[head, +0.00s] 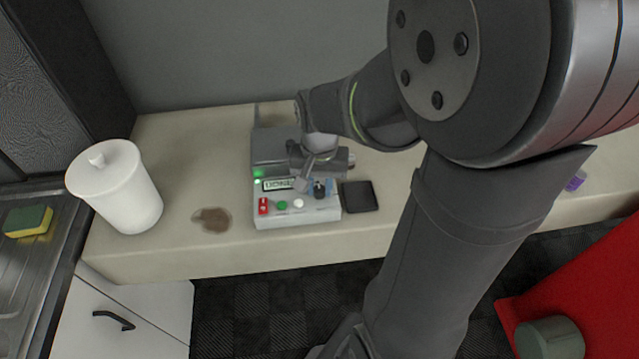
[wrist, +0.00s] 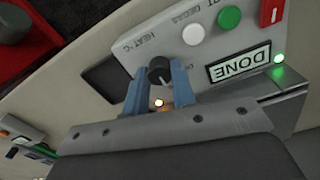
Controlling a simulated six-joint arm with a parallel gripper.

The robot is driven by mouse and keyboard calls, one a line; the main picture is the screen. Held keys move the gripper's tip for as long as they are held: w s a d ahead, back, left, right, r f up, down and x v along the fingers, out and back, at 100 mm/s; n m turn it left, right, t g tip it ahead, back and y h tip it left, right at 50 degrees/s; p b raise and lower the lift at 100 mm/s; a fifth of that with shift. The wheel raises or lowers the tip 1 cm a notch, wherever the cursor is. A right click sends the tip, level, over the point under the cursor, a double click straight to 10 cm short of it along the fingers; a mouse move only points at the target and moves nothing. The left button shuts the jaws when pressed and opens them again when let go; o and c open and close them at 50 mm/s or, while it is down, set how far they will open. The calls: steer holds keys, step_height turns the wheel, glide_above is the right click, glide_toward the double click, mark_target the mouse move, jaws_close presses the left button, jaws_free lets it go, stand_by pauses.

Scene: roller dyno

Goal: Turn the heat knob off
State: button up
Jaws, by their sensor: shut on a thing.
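The heat knob (wrist: 159,72) is a small black dial on the grey device's front panel, below the label HEAT-C. In the head view the same knob (head: 319,189) is at the right end of the panel. My gripper (wrist: 156,80) has its blue fingers on both sides of the knob and is shut on it. In the head view my gripper (head: 320,187) reaches down over the device (head: 296,212) from behind. The device's display (wrist: 239,62) reads DONE, and a green light glows beside it. A small light glows near the knob.
The panel also has a red switch (head: 263,205), a green button (head: 282,205) and a white button (head: 298,203). A black square pad (head: 359,196) lies right of the device. A white lidded canister (head: 128,193) and a brown stain (head: 211,219) are to the left on the counter.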

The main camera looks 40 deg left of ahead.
mark_target(320, 189)
steer(key=n, duration=0.4)
steer(key=shift+n, duration=2.5)
steer(key=o, duration=1)
step_height(320, 189, up, 18)
steer(key=shift+f, duration=0.2)
steer(key=shift+f, duration=0.1)
